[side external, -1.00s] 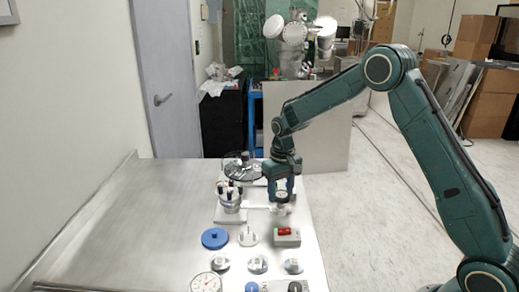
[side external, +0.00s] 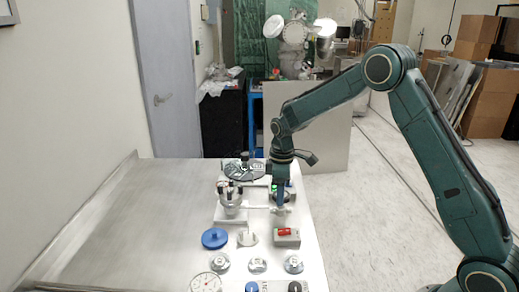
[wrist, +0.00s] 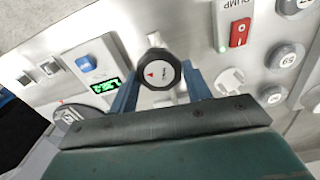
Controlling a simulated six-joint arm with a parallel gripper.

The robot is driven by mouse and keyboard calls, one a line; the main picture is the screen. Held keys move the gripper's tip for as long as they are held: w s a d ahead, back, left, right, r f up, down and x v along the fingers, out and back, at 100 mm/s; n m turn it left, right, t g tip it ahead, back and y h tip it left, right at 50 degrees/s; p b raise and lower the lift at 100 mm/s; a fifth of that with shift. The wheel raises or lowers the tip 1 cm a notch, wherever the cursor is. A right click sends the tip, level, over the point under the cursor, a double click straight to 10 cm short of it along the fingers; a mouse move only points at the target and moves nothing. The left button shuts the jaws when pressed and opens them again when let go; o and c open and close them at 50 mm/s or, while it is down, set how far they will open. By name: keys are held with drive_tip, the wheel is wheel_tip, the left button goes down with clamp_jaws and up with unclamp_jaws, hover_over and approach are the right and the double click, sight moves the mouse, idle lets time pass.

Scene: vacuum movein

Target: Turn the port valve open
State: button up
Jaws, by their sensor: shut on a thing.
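The port valve knob (wrist: 158,72) is black and many-sided, with a pale face bearing a small red arrow and lettering. In the side view my gripper (side external: 283,199) points straight down at the right part of the bench. There the fingers partly hide the valve. A white pipe runs left from it to a metal chamber (side external: 231,207) with dark knobs on top.
A lit green display (wrist: 106,86) is close left of my fingers in the wrist view. A red pump switch (wrist: 239,32) is on the right. The bench's left side is clear.

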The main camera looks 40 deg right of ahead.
drive_tip(key=shift+n, duration=1)
drive_tip(key=o, duration=1)
drive_tip(key=shift+c, duration=0.2)
drive_tip(key=shift+r, duration=0.1)
wheel_tip(320, 180, up, 14)
